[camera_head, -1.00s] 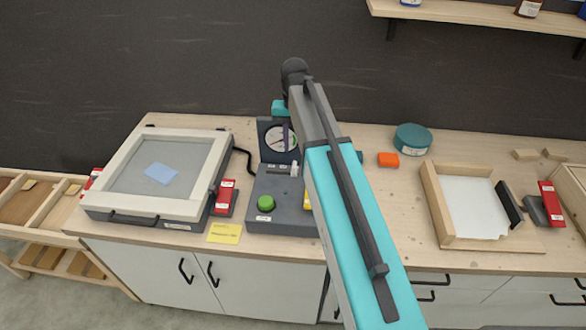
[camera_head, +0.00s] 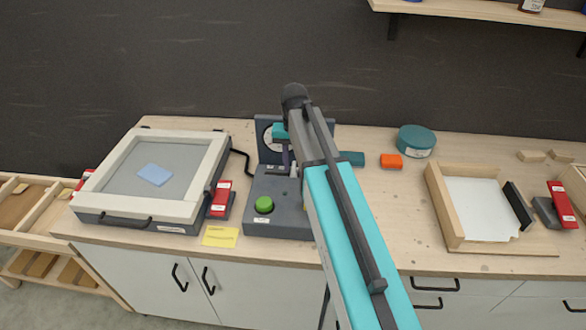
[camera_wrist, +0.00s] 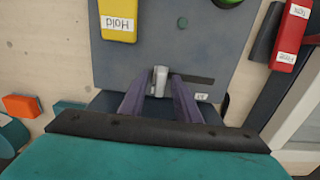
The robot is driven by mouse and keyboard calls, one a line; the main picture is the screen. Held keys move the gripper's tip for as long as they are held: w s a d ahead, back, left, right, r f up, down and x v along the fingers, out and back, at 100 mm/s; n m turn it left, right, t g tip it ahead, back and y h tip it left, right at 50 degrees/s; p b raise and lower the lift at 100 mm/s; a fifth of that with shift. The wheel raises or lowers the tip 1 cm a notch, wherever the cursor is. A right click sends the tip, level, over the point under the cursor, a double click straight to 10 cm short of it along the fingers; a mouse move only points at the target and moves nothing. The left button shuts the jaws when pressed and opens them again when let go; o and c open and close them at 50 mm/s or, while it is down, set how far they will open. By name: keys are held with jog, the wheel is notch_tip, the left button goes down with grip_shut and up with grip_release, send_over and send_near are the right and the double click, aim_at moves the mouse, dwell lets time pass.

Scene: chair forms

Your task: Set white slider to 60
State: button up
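The white slider knob (camera_wrist: 160,80) stands on the dark control box (camera_wrist: 215,45), at one end of the visible part of a dark slot (camera_wrist: 195,79). In the head view, the box (camera_head: 285,222) is on the bench, partly behind my arm. The scale value of the slider cannot be read. My gripper (camera_wrist: 158,80) is open, with its two purple fingers on either side of the knob and small gaps visible. In the head view, my gripper (camera_head: 287,162) is low over the back of the box. The round dial (camera_head: 268,135) behind it is partly covered.
A green button (camera_head: 264,204) and a yellow Hold block (camera_wrist: 118,20) are on the box. A screen-frame press (camera_head: 110,205) and red clamp (camera_head: 220,197) stand left. An orange block (camera_head: 391,161), teal tin (camera_head: 416,141) and wooden tray (camera_head: 440,205) are right.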

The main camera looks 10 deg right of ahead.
jog(key=shift+f, duration=0.2)
jog(key=shift+c, duration=0.2)
grip_shut()
jog(key=shift+w, duration=0.1)
